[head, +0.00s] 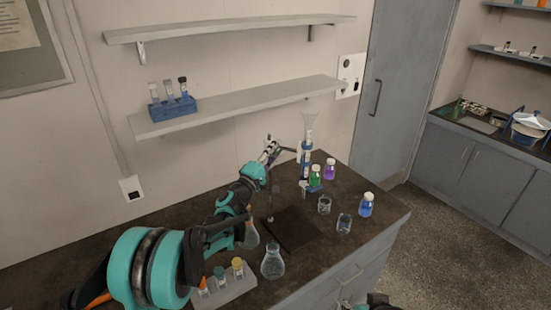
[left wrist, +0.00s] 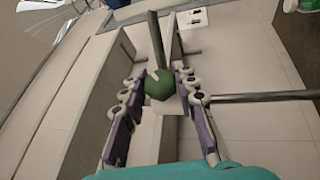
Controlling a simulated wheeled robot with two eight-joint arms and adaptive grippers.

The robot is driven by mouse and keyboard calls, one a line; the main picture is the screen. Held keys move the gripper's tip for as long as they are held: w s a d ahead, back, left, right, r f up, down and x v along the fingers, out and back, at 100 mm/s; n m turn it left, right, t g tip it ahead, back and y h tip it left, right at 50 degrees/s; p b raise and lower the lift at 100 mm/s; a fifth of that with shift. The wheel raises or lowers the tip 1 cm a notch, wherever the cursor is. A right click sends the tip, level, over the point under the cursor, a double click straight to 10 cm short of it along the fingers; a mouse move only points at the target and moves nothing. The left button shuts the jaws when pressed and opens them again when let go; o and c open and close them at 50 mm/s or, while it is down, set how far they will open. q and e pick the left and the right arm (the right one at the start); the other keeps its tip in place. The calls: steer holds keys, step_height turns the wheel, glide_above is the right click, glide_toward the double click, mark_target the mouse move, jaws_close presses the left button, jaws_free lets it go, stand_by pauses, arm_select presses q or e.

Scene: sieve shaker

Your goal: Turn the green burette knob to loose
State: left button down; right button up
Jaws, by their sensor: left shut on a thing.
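In the left wrist view, the green burette knob (left wrist: 159,84) sits between the two fingers of my left gripper (left wrist: 160,92), with a pale mark on its face. The fingers are shut on it, one on each side. A grey rod rises behind the knob. In the head view, my left gripper (head: 269,151) reaches to the burette stand behind the bench items; the knob is too small or hidden there. My right gripper (head: 347,304) shows only partly at the bottom edge, far from the knob, and its jaw state is unclear.
Bottles with green (head: 315,177), purple (head: 329,170) and blue (head: 366,206) contents stand right of the stand. Beakers (head: 344,223) and flasks (head: 272,264) stand nearer. A vial rack (head: 228,288) lies beside my left arm. A shelf (head: 240,106) hangs above.

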arm_select(q)
steer(key=shift+t, duration=0.3)
steer(key=c, duration=1.1)
jaws_free()
steer(key=shift+c, duration=0.2)
steer(key=shift+s+a, duration=0.1)
steer(key=v, duration=1.2)
steer(key=shift+w+f, duration=0.1)
steer(key=shift+w, duration=0.1)
